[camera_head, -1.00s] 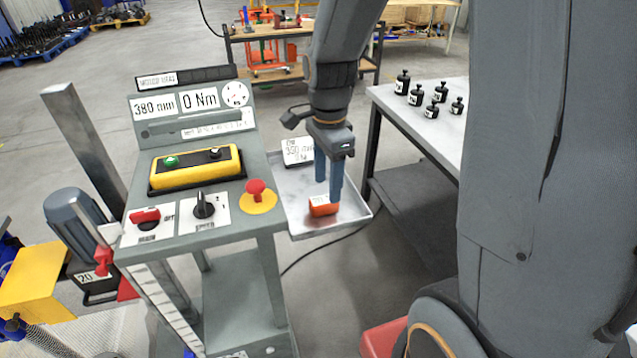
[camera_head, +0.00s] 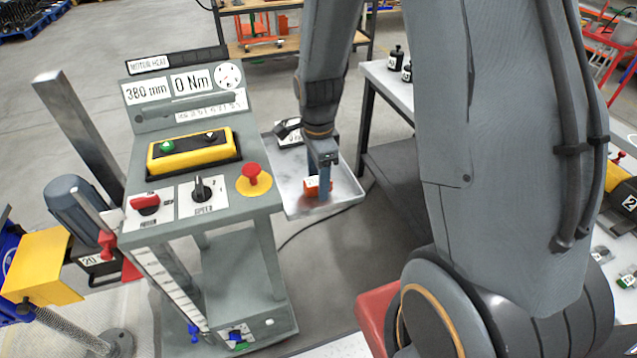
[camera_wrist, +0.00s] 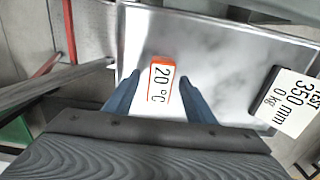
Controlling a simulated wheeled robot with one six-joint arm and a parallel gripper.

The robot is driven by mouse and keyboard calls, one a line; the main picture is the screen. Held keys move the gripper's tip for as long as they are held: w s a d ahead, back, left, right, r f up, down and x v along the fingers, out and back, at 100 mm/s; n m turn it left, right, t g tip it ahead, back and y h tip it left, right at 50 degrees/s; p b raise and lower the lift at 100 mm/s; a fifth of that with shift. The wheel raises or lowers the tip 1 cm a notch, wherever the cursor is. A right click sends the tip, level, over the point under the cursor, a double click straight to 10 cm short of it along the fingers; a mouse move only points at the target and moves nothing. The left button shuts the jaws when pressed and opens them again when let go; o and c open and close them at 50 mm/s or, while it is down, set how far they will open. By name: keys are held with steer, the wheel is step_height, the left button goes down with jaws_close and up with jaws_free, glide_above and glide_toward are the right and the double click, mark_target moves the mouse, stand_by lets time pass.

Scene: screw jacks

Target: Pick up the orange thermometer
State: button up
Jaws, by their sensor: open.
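The orange thermometer (camera_wrist: 161,86) lies in the metal tray beside the control stand, its white face reading 20 °C in the wrist view. In the head view the thermometer (camera_head: 312,186) shows partly behind my gripper's fingers. My gripper (camera_head: 320,190) is open and points down over the tray. In the wrist view its two blue-grey fingers (camera_wrist: 160,88) stand to the left and right of the thermometer's lower part. I cannot tell whether they touch it.
The tray (camera_head: 345,196) also holds a dark block with a white label (camera_wrist: 289,98). The control stand (camera_head: 227,212) with a red knob (camera_head: 254,174) is left of the tray. A table (camera_head: 386,84) with black weights stands behind it.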

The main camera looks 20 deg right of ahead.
steer(key=shift+f, duration=0.1)
steer(key=c, duration=1.3)
steer(key=shift+o, duration=0.2)
